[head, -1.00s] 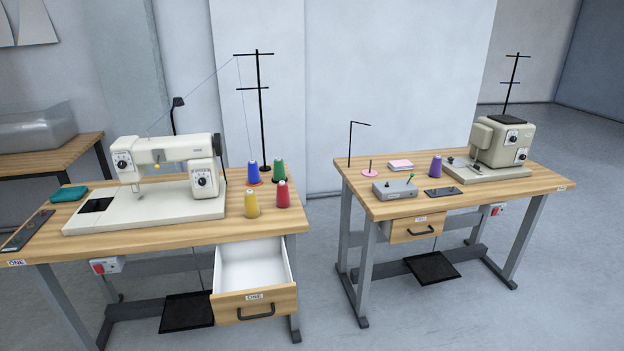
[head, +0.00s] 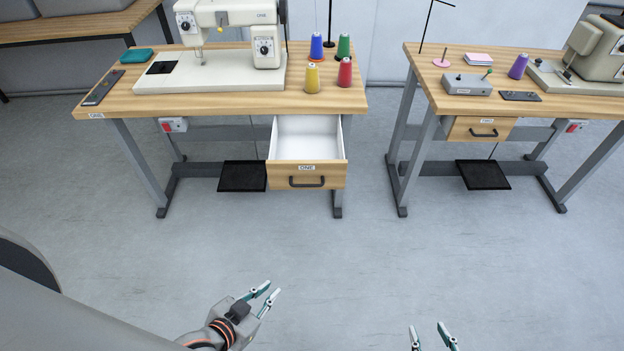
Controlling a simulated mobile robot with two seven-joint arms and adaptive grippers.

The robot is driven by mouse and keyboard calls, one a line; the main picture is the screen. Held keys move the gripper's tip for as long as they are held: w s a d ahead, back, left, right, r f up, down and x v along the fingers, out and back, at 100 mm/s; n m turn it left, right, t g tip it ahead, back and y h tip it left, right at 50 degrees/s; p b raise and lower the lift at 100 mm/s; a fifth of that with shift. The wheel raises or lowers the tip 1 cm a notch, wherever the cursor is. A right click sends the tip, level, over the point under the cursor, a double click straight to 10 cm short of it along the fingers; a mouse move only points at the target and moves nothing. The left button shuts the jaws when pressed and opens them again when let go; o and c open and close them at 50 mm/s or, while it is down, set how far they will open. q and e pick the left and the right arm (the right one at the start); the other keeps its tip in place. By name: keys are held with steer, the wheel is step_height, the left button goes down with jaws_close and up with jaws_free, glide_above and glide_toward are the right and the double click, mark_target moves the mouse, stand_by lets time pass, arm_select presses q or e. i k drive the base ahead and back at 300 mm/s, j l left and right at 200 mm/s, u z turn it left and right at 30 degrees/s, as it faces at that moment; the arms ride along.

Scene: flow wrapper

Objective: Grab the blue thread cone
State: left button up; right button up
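The blue thread cone (head: 316,47) stands upright at the back right of the left table (head: 112,104), beside the green cone (head: 343,46) and behind the yellow cone (head: 312,79). A red cone (head: 345,73) stands at its front right. My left gripper (head: 268,295) is low in the picture, its two fingers apart and nothing between them, far in front of the table. My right gripper (head: 430,338) shows only its fingertips at the bottom edge, spread apart and empty.
A sewing machine (head: 210,75) stands left of the cones. An empty open drawer (head: 308,176) juts out below them. The right table (head: 430,85) carries a purple cone (head: 518,66) and a grey box (head: 467,84). The floor (head: 330,250) in front is clear.

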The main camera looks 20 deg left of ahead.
mark_target(317, 49)
steer(key=i+l, duration=0.95)
steer(key=i+u, duration=0.05)
